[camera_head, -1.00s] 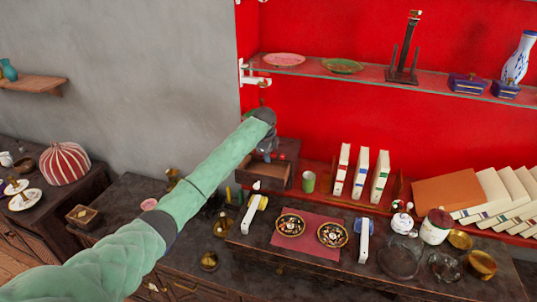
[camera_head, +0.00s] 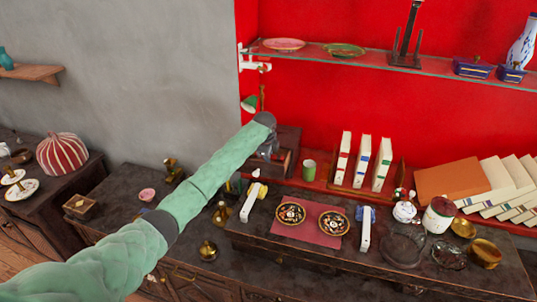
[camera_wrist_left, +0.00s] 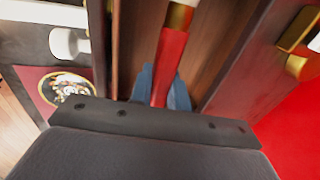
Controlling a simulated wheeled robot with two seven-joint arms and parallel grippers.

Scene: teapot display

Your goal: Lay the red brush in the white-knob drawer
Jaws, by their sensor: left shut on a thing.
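My left gripper (camera_head: 270,154) is over the small dark drawer (camera_head: 276,169) with the white knob (camera_head: 256,172). In the left wrist view its blue fingers (camera_wrist_left: 160,92) are shut on the red brush (camera_wrist_left: 171,58), which has a gold band towards the top of the picture. The brush lies over the open drawer's brown wooden floor (camera_wrist_left: 215,45), between its side walls. The white knob (camera_wrist_left: 68,42) is at left. I cannot tell whether the brush touches the floor. The hand hides the brush in the head view. My right gripper is out of view.
A green cup (camera_head: 309,169) and upright white books (camera_head: 361,165) stand right of the drawer. Two patterned plates (camera_head: 291,214) lie on a red mat (camera_head: 305,235) in front.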

